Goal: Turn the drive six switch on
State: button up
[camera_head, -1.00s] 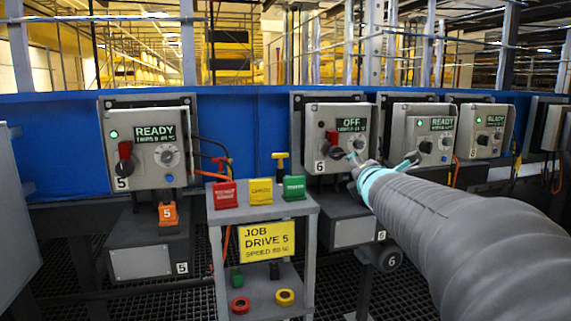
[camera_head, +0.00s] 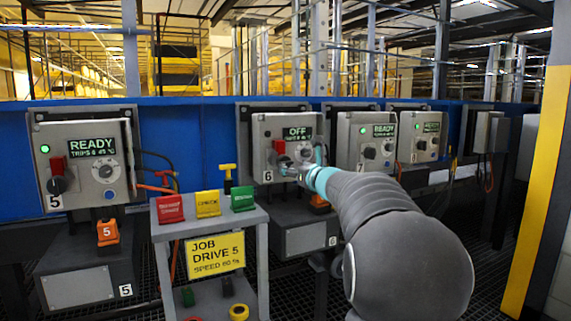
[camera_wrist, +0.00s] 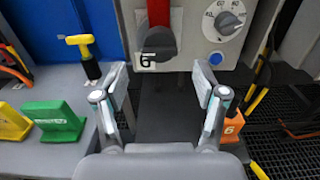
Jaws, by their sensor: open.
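The drive six box (camera_head: 262,130) is grey, with a display (camera_head: 297,133) reading OFF. Its switch, with a red upper part (camera_head: 279,146) and a black lower part, is on the left of the panel. In the wrist view the switch (camera_wrist: 157,40) is at the top centre, above a "6" label (camera_wrist: 146,62). My gripper (camera_head: 287,168) is in front of the box's lower part, hiding some of it. In the wrist view my gripper (camera_wrist: 160,90) has its fingers wide apart, nothing between them, below and apart from the switch.
A grey stand (camera_head: 207,228) with red, yellow and green blocks is left of my arm. An orange "6" tag (camera_wrist: 232,127) is close to my right finger. A yellow-handled tool (camera_wrist: 85,50) stands at left. Drive five (camera_head: 85,160) and drive seven (camera_head: 350,150) show READY.

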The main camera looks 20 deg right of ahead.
aim_at(287, 164)
jog(key=shift+w+a+p, duration=0.1)
jog(key=shift+w+p, duration=0.3)
jog(key=shift+w, duration=2.7)
